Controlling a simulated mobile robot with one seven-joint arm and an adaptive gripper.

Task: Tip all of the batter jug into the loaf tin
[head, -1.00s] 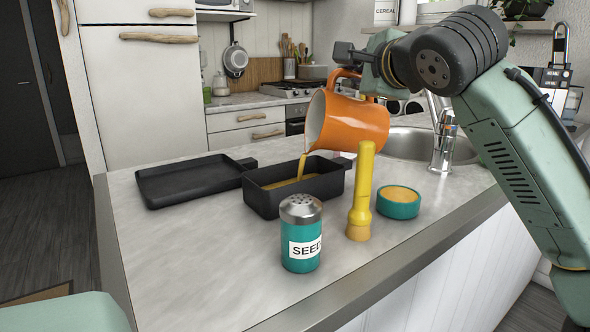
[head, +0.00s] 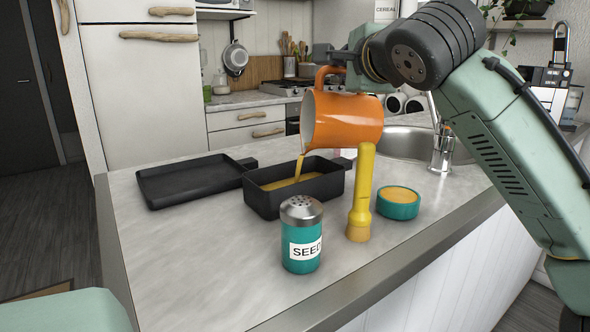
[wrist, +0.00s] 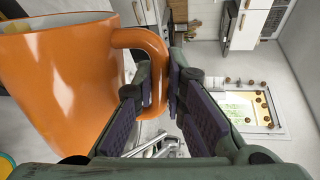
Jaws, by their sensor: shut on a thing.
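The orange batter jug (head: 346,120) is tilted steeply, its mouth facing left, above the black loaf tin (head: 312,190). A stream of yellow batter (head: 299,168) runs from its lip into the tin, where a layer of batter (head: 290,181) shows. My gripper (wrist: 163,92) is shut on the jug's handle (wrist: 150,48), with a dark finger pad on either side of it in the wrist view. How much batter is left inside the jug cannot be seen.
A black tray-like lid (head: 188,182) lies left of the tin. A seed shaker (head: 301,240), an upright yellow pastry brush-like tool (head: 361,195) and a teal bowl (head: 398,204) stand in front and right. The sink (head: 415,143) is behind. The counter's left front is clear.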

